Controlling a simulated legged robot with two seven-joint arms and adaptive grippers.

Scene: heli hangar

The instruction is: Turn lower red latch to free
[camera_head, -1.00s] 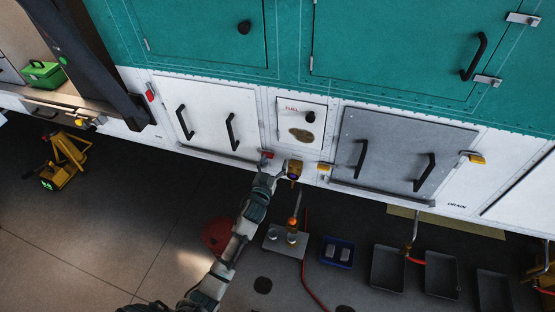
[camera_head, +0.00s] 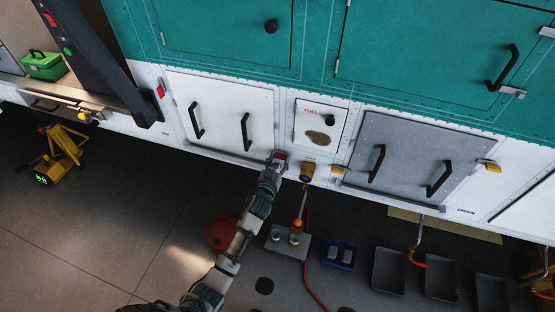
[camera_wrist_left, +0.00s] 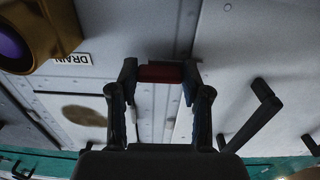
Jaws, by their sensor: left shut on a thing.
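The lower red latch (camera_head: 281,156) is at the lower right corner of the white panel (camera_head: 222,115) with two black handles. My left gripper (camera_head: 277,160) is at this latch and covers part of it. In the left wrist view the red latch (camera_wrist_left: 160,73) sits between the two fingertips of my left gripper (camera_wrist_left: 160,78), which are shut on it. The latch's exact angle is hard to tell. A second red latch (camera_head: 161,90) is at the upper left of the white panel. My right gripper is not in view.
A brass drain fitting (camera_head: 307,172) is just right of my left gripper; it also shows in the left wrist view (camera_wrist_left: 55,35). The grey panel (camera_head: 400,150) has yellow latches. Trays (camera_head: 389,268) and a red dome (camera_head: 220,234) are on the floor below.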

